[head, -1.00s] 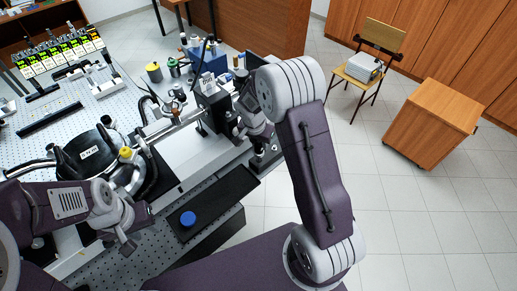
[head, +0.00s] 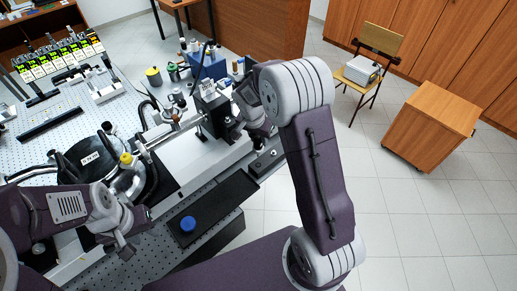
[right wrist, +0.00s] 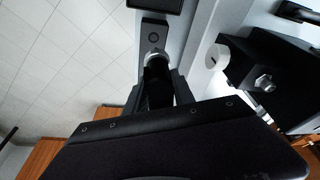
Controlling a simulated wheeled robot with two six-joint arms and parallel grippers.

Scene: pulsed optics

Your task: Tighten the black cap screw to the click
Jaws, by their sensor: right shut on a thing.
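My right gripper (right wrist: 158,82) is shut on a dark, roughly cylindrical thing (right wrist: 158,88) with a pale metallic ring at its far end. That end is close to a dark plate (right wrist: 153,30) with a round feature on it; I cannot tell whether they touch. In the head view my right gripper (head: 257,122) is partly hidden by its own arm, beside a black box-shaped mount (head: 210,105). I cannot make out the black cap screw for certain. My left gripper (head: 124,246) is at the lower left, above the perforated table, with no held thing visible.
A black tray (head: 225,203) with a blue round cap (head: 187,223) lies at the table's front edge. A round black vessel (head: 90,158) and a yellow-capped part (head: 126,158) stand near my left arm. A blue block (head: 207,66) and several small bottles are behind the mount.

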